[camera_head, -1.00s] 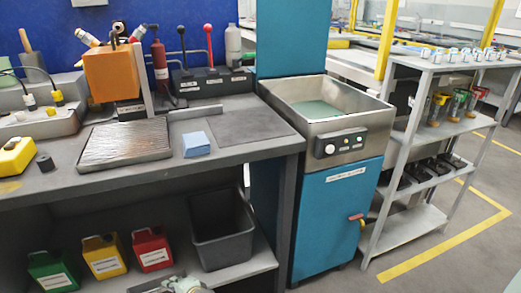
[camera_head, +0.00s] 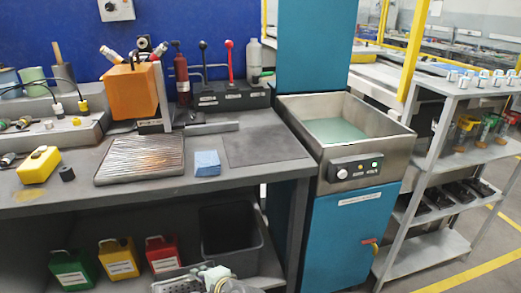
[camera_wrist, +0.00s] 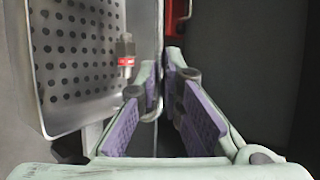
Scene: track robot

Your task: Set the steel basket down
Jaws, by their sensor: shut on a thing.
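The steel basket (camera_head: 178,284) shows at the bottom edge of the head view, in front of the bench's lower shelf. Most of it is cut off. In the wrist view its perforated wall or floor (camera_wrist: 75,75) fills the left side, close to the fingers. My gripper (camera_wrist: 168,75) has pale green fingers with purple pads, closed around what seems to be the basket's rim or handle. The exact contact is hidden between the pads. The gripper also shows partly in the head view (camera_head: 220,279).
The bench holds a ribbed metal plate (camera_head: 140,160), a blue block (camera_head: 207,163), an orange box (camera_head: 133,92) and a dark flat mat (camera_head: 265,146). A teal cabinet with a steel basin (camera_head: 395,152) stands right. Below are a grey bin (camera_head: 232,257) and coloured jugs (camera_head: 120,260).

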